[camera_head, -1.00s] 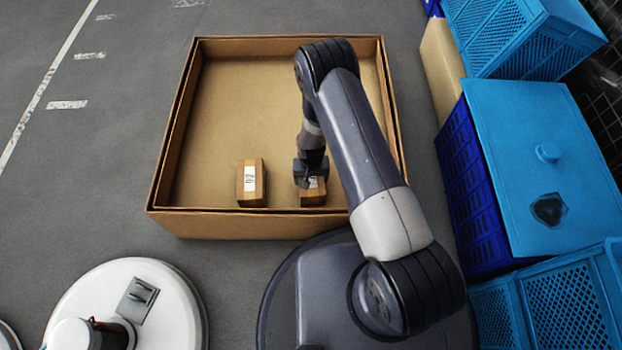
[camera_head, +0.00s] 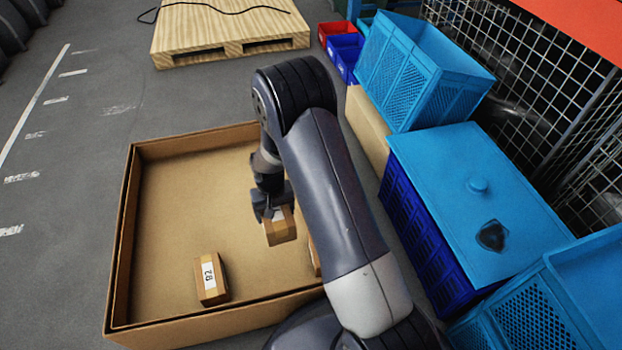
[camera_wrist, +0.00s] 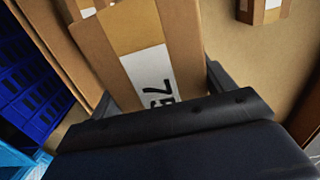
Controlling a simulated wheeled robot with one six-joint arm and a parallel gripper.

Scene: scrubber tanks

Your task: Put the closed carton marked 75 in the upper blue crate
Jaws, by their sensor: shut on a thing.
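The brown carton (camera_head: 281,229) is held in my gripper (camera_head: 272,208), above the floor of the big open cardboard box (camera_head: 165,165). In the wrist view the held carton (camera_wrist: 150,45) has a white label that reads 75, and my gripper (camera_wrist: 160,92) is shut on its sides. A light blue open crate (camera_head: 420,75) stands at the back right, higher than the cardboard box; I see its mesh side and part of its inside. A second light blue crate (camera_head: 540,310) is at the lower right, partly cut off.
Another carton (camera_head: 210,279), its label seeming to read 82, stands in the box. One more carton (camera_head: 314,256) is mostly hidden behind my arm. A dark blue crate (camera_head: 420,225) with a light blue lid (camera_head: 480,190) lies between the light blue crates. A wooden pallet (camera_head: 225,30) is behind.

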